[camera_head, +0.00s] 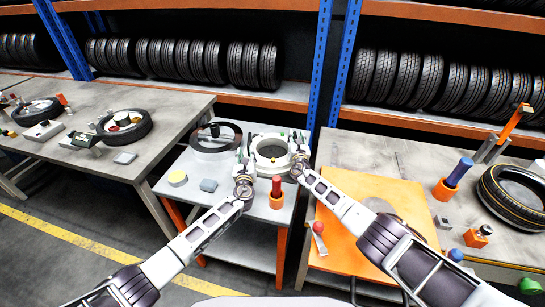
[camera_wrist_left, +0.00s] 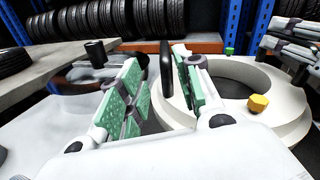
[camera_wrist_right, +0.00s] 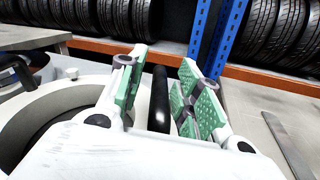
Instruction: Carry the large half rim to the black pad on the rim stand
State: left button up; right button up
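The large half rim (camera_head: 272,155) looks like a thick white ring, lying flat at the back right of the small grey table. Left of it is a round black pad (camera_head: 208,146) with a short post. My left gripper (camera_head: 242,157) is at the ring's left side, its green-padded fingers apart around an upright black handle (camera_wrist_left: 166,75). My right gripper (camera_head: 297,155) is at the right side, its fingers apart on either side of another black handle (camera_wrist_right: 158,100). Whether any finger touches a handle is hard to tell. The handles' lower ends are partly hidden.
An orange board (camera_head: 345,262) lies on the right table. Tyre racks stand behind.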

dwell(0.3)
jog(key=shift+s, duration=0.2)
dwell(0.5)
jog(key=shift+s+f, duration=0.1)
jog(key=shift+s, duration=0.05)
jog(key=shift+s+d, duration=0.1)
jog(key=shift+s, duration=3.25)
jog(key=shift+r, duration=0.2)
